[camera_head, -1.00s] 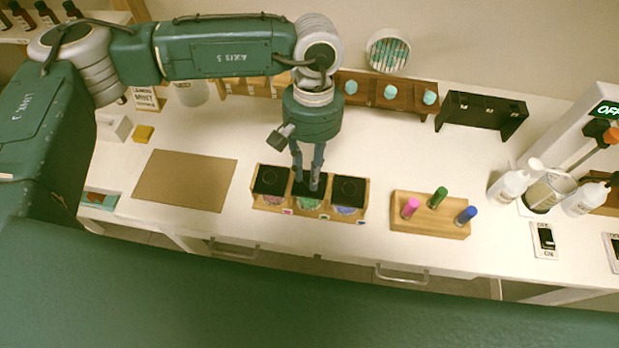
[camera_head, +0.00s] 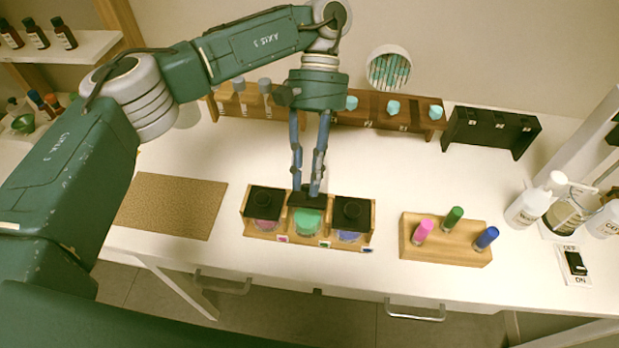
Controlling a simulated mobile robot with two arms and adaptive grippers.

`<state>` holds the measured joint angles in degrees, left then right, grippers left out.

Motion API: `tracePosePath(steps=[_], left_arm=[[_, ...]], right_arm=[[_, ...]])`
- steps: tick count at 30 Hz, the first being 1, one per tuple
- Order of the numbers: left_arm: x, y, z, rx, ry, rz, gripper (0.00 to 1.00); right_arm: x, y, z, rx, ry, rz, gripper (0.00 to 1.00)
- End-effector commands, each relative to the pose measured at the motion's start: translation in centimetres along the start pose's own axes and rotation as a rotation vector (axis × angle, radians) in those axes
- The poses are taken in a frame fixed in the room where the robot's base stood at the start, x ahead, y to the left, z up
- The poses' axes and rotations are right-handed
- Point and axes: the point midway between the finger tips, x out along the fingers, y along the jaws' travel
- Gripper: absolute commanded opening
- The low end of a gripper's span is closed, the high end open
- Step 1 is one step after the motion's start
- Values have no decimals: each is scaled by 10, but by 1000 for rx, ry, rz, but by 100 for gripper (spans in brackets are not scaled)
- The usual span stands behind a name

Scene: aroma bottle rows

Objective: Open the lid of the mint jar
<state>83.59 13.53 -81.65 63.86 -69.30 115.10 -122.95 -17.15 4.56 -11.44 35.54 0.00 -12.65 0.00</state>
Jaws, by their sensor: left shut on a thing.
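The wooden holder (camera_head: 372,243) stands near the front edge of the white counter with three jars in a row. The middle jar (camera_head: 309,223) has green contents, with a small green tag in front of it. My left gripper (camera_head: 307,192) points down from above, shut on the black lid (camera_head: 308,201) of this jar. The lid appears raised, with more of the green showing below it than in the side jars. The left jar's lid (camera_head: 265,201) and the right jar's lid (camera_head: 352,213) sit on their jars. My right gripper is out of view.
A brown mat (camera_head: 172,206) lies left of the holder. A wooden block (camera_head: 445,250) with pink, green and blue capped sticks stands to the right. White bottles (camera_head: 528,207) and a switch (camera_head: 575,263) are further right. A wooden rack (camera_head: 372,110) and a black stand (camera_head: 490,130) are behind.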

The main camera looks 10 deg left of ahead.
Motion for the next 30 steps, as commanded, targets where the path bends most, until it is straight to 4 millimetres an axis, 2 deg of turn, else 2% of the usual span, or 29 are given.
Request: tracePosePath(steps=[8, 9, 11, 12, 22, 30], left_arm=[[-2, 0, 0, 0, 4, 2, 0], [-2, 0, 0, -1, 4, 2, 28], [-2, 0, 0, -1, 4, 2, 40], [-2, 0, 0, -1, 3, 2, 42], [-4, 0, 0, -2, 2, 0, 42], [-42, 0, 0, -5, 6, -3, 42]], right_arm=[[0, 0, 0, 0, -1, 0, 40], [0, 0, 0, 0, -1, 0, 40], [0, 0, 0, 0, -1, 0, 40], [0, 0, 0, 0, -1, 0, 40], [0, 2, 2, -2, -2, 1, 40], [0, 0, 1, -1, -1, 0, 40]])
